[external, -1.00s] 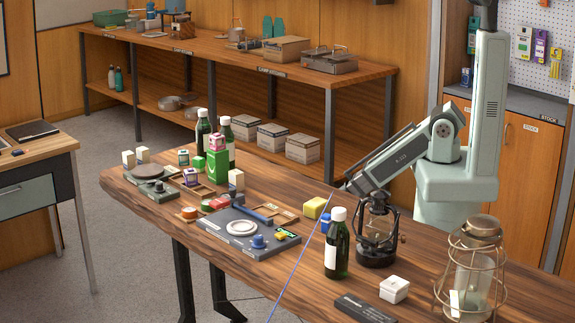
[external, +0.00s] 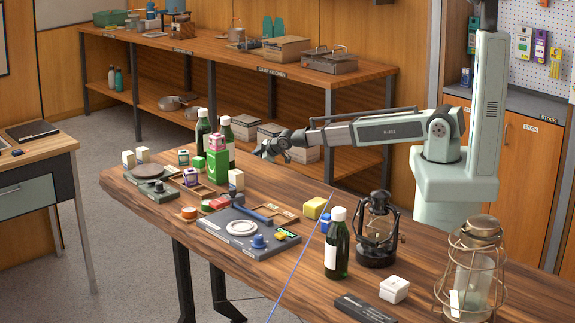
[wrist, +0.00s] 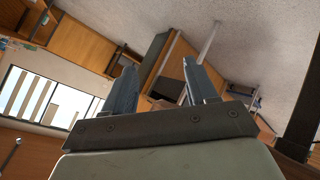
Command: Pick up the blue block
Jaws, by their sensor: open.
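A small blue block (external: 326,224) stands on the wooden table in the external view, beside a yellow block (external: 315,207). It is partly hidden by the green bottle in front of it. My gripper (external: 268,150) is raised above the far side of the table, to the left of and higher than the blue block. In the wrist view my gripper (wrist: 157,75) is open with nothing between its fingers.
A dark green bottle (external: 337,255) and a black lantern (external: 377,235) stand close to the blue block. A grey scale (external: 222,226), a green carton (external: 218,165) and more bottles are to the left. A white box (external: 394,289) and a wire-caged lantern (external: 474,260) are at right.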

